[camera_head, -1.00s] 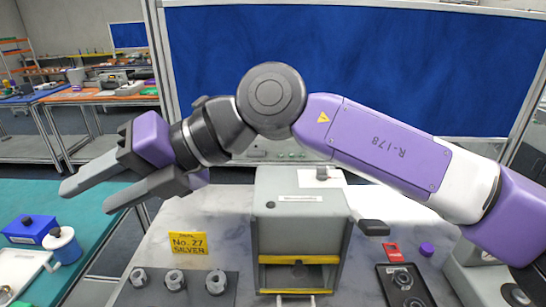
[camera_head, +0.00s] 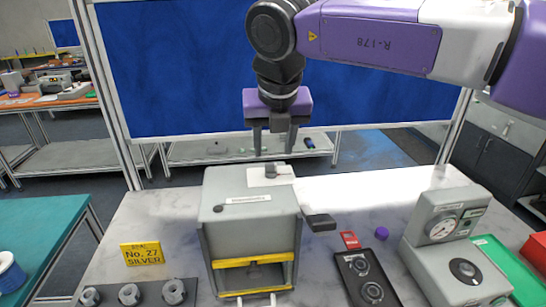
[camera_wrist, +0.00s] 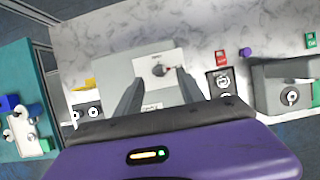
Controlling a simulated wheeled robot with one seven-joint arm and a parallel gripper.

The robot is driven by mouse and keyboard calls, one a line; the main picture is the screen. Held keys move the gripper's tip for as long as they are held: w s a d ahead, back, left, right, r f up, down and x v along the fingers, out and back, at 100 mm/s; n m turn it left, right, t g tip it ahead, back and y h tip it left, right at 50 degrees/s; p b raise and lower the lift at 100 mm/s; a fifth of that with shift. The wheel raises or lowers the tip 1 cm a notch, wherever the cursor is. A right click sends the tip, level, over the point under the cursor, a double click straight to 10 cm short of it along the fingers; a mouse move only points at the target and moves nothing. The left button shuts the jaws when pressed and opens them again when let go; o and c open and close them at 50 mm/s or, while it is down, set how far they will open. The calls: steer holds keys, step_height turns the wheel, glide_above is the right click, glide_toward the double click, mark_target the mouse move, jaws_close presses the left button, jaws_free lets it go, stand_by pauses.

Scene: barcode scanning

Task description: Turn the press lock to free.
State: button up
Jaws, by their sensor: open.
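The grey press (camera_head: 250,222) stands on the marble-topped table, with yellow bars across its front opening. Its lock knob (camera_head: 270,171) is a small dark knob on a white plate on the press top. My gripper (camera_head: 274,150) is open and empty, pointing down above the rear of the press top. In the wrist view its two fingers straddle the knob in the picture; they appear to be above it, not touching.
A dark lever (camera_head: 320,222) sticks out at the press's right. A yellow sign (camera_head: 142,254) and a rack of round parts (camera_head: 130,294) are at left. A black dial panel (camera_head: 364,278), a purple cap (camera_head: 381,233) and a grey gauge unit (camera_head: 455,245) are at right.

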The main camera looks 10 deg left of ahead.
mark_target(271, 164)
steer(key=shift+p+x, duration=0.65)
steer(key=shift+x, duration=2.05)
steer(key=shift+s+a, duration=0.1)
jaws_close()
